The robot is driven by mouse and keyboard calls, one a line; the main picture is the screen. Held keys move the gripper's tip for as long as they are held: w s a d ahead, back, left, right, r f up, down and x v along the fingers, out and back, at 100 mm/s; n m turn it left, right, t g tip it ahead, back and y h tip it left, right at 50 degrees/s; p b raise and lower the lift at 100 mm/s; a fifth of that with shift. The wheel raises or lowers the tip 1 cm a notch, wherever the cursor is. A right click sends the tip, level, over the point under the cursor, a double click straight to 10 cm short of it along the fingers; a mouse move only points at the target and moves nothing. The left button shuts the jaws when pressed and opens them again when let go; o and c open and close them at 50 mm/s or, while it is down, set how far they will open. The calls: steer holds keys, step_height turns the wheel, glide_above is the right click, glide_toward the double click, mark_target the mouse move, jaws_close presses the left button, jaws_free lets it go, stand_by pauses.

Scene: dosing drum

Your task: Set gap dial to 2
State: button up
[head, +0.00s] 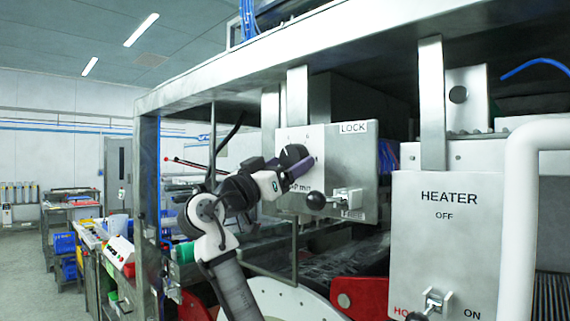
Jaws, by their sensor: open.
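The gap dial (294,155) is a black round knob on a pale plate at the left of a grey metal panel (343,160). Small scale marks and partly hidden lettering ending in "mm" surround it. Its pointer setting is too small to read. My gripper (288,170) is at the lower left of the dial, its end overlapping the knob in the picture. It is open; the fingers are small and partly hidden, and I cannot tell whether they touch the knob.
A lever with a black ball (315,201) sits just right of and below my gripper, between LOCK and FREE labels. A HEATER panel (446,235) with its own lever is at the right, beside a thick white pipe (518,220). A metal frame post (148,210) stands left of my arm.

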steer(key=shift+c, duration=0.3)
steer(key=c, duration=0.9)
steer(key=shift+n, duration=0.5)
steer(key=n+y, duration=0.1)
steer(key=n+t+b, duration=0.1)
steer(key=n, duration=0.1)
steer(key=shift+s+d+y, duration=0.15)
steer(key=shift+y, duration=0.25)
steer(key=n+t+y, duration=0.1)
steer(key=n, duration=0.2)
steer(key=shift+s+d+r+n+y, duration=0.1)
steer(key=shift+n+y, duration=0.3)
steer(key=n+y, duration=0.1)
steer(key=n, duration=0.1)
steer(key=n+y, duration=0.1)
steer(key=n, duration=0.1)
steer(key=shift+s+d+r+n+t, duration=0.1)
steer(key=shift+r+n+t, duration=0.05)
steer(key=shift+n+t, duration=0.15)
steer(key=shift+r+n+y+p, duration=0.1)
steer(key=shift+n+y+p, duration=0.4)
steer(key=shift+n, duration=1.4)
steer(key=shift+y, duration=0.4)
